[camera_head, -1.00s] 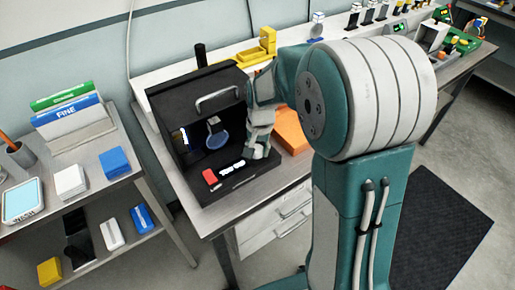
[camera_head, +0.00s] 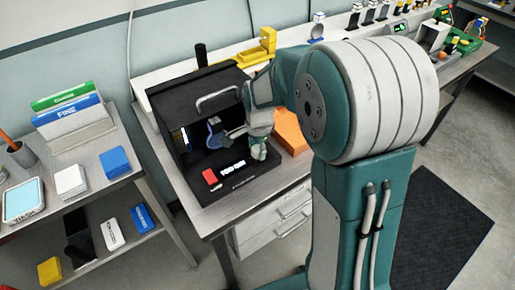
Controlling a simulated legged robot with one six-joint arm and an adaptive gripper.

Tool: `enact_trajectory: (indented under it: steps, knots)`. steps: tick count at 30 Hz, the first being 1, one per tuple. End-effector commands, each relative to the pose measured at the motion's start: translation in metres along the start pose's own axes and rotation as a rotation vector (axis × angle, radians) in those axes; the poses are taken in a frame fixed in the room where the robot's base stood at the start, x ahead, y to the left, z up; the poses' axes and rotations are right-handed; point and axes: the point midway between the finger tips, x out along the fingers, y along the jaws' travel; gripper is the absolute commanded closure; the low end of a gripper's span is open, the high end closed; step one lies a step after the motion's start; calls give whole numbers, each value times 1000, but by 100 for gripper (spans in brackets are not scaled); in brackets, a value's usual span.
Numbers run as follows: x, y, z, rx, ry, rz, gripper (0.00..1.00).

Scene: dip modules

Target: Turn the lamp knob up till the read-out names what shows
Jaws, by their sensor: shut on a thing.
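A black box (camera_head: 175,108) with a grey handle on top stands on the bench, its front open. Inside are a lit white strip (camera_head: 185,138) and a blue round piece (camera_head: 213,139) on a grey stem. On the base, the read-out (camera_head: 233,167) shows white letters too small to read. My gripper (camera_head: 258,152) is low at the right of the box's base, shut on what appears to be the lamp knob. The fingers hide the knob.
A red block or button (camera_head: 209,176) sits left of the read-out. An orange piece (camera_head: 290,132) lies just right of my gripper. A yellow fixture (camera_head: 260,48) stands behind. A side table (camera_head: 95,168) at left holds blue and white boxes.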

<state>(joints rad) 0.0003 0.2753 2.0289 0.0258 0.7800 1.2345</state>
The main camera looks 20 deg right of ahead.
Motion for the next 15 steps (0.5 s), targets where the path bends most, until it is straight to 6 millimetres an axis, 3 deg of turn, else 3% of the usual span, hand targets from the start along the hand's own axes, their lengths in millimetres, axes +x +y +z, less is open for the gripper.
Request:
enact_trajectory:
  steps: [15]
  knots:
    - [3, 1, 2, 113, 3, 6, 96]
